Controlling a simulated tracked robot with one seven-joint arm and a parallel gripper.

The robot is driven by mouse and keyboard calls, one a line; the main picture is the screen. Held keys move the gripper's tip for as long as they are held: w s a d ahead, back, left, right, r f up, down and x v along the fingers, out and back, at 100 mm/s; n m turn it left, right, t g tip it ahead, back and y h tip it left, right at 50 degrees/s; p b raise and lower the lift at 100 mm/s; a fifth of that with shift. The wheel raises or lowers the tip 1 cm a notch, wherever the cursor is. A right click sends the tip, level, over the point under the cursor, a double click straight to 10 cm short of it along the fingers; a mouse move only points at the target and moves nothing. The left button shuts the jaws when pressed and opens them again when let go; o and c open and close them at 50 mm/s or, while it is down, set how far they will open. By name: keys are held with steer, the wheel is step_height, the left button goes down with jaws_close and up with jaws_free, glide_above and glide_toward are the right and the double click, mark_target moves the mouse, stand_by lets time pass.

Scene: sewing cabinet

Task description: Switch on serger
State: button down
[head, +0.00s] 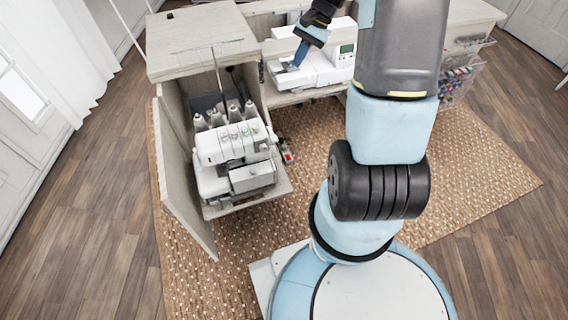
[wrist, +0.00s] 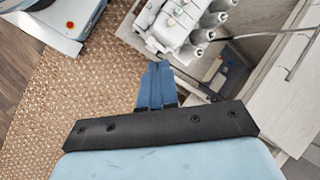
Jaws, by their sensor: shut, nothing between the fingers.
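The serger (head: 232,152) is a white machine with several thread cones at its back. It stands on the pull-out shelf of the open cabinet at the left in the head view. In the wrist view part of the serger (wrist: 176,22) shows at the top, with coloured dials and grey cones. My gripper (head: 291,66) is right of the serger and higher up, in front of the sewing machine in the picture. Its blue fingers are together and empty in the wrist view (wrist: 158,72). I cannot make out the serger's power switch.
A white sewing machine (head: 335,66) sits in the cabinet. An open cabinet door (head: 182,175) stands left of the serger. A small grey and red object (head: 287,154) lies by the shelf. A woven rug (head: 450,165) covers the floor. Clear bins (head: 458,82) hang at the right.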

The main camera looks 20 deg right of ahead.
steer(key=w+d+f+m+y, duration=0.1)
steer(key=d+f+m, duration=0.1)
steer(key=f, duration=0.8)
steer(key=d+f+m+y, duration=0.2)
steer(key=f+m, duration=0.1)
steer(key=f, duration=0.7)
steer(key=s+f+m+y, duration=0.1)
steer(key=s+f+m, duration=0.1)
steer(key=f, duration=0.8)
steer(key=s+f+m, duration=0.2)
steer(key=s+f, duration=0.2)
steer(key=f, duration=0.6)
steer(key=shift+d+f+m+t+y, duration=0.15)
steer(key=shift+d+m+t+y, duration=0.15)
steer(key=shift+d+y, duration=0.15)
steer(key=shift+s, duration=0.1)
steer(key=x, duration=0.4)
steer(key=r+x, duration=0.1)
steer(key=x, duration=0.3)
steer(key=a+x, duration=0.1)
steer(key=x, duration=0.3)
steer(key=shift+r, duration=0.25)
steer(key=shift+a+r, duration=0.1)
steer(key=shift+a, duration=0.55)
